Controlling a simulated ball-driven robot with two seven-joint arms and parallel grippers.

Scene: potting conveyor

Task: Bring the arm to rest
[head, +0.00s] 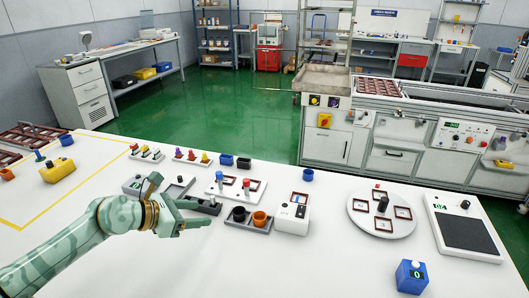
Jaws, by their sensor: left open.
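My left arm, green and camouflage-patterned, comes in from the lower left over the white table (330,262). My left gripper (184,201) is open, its fingers spread, one pointing up and one to the right. I see nothing between the fingers. It hangs in front of a dark grey block with holes (207,209) and left of a grey tray with a black pot and an orange pot (262,219). It hides part of a grey device (133,185). I cannot tell its height above the table. My right gripper is not in view.
A white board with coloured pegs (236,187), a white device (293,214), a round turntable (381,213), a scale (463,228) and a blue counter box (412,276) stand to the right. The front middle of the table is clear.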

